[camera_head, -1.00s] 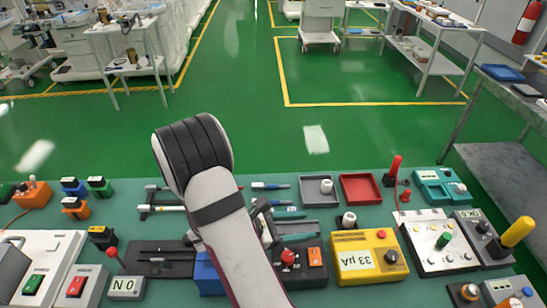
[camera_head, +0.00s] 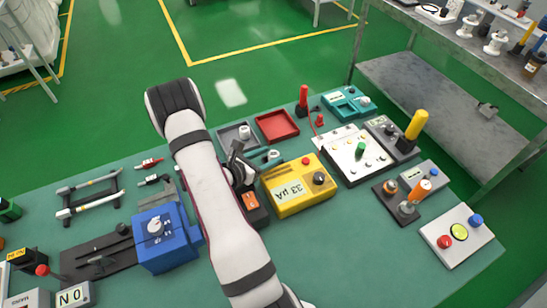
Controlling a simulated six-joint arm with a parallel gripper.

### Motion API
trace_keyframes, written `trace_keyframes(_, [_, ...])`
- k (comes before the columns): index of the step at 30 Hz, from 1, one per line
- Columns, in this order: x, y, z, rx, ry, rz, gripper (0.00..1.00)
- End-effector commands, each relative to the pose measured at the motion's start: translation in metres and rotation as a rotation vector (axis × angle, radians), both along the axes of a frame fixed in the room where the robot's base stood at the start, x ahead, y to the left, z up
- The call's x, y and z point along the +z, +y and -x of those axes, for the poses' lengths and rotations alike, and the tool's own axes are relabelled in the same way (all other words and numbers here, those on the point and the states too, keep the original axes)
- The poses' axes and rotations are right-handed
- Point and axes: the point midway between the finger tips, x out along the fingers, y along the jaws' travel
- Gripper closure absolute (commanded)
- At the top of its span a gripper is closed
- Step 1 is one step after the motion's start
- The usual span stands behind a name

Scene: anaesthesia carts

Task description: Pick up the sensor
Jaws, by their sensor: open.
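I cannot tell for certain which item is the sensor. A small white-ended part (camera_head: 272,155) lies on the green bench between the grey tray and the yellow meter box, just right of my gripper. Another small white cylinder (camera_head: 244,131) stands in the grey tray (camera_head: 228,138). My gripper (camera_head: 243,172) is low over the bench, left of the yellow box, and is open. My white arm hides part of it, and I see nothing held in it.
The yellow box (camera_head: 290,200) reads 33 µA. A blue box (camera_head: 163,240) with a knob stands left of my arm. A red tray (camera_head: 277,126), a white button panel (camera_head: 352,158) and a yellow-handled lever (camera_head: 416,125) stand to the right. The bench's front right is partly bare.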

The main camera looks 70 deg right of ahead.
Motion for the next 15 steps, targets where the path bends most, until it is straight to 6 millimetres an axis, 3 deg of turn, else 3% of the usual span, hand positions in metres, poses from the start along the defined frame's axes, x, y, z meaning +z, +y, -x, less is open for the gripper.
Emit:
trace_keyframes(7, [-0.0010, -0.0029, 0.0008, 0.001, 0.000, 0.000, 0.46])
trace_keyframes(15, [-0.0009, -0.0025, 0.0007, 0.001, 0.000, 0.000, 0.94])
